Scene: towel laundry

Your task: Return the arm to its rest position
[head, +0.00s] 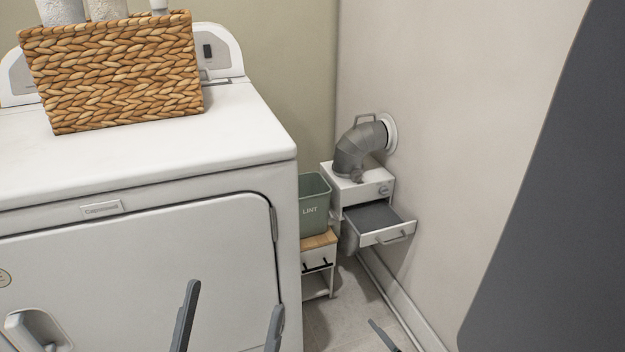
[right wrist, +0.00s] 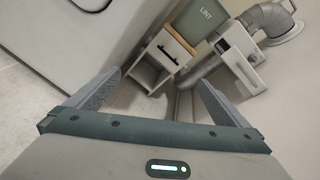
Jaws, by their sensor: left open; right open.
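My left gripper (head: 232,305) is at the bottom of the head view, in front of the dryer door. Its two fingers stand apart with nothing between them. My right gripper (right wrist: 156,85) shows in the right wrist view with its fingers wide apart and empty. In the head view only a fingertip, probably the right gripper's, shows at the bottom edge. The white dryer (head: 150,170) fills the left of the head view with its door shut. Most of both arms is out of the picture.
A woven basket (head: 115,75) stands on the dryer. A green bin marked LINT (head: 313,208) sits on a small wood-topped cabinet (head: 318,262). Beside it, a white box (head: 362,190) with a duct (head: 355,148) has its drawer (head: 382,233) pulled out. Bare floor (head: 350,300) lies in front.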

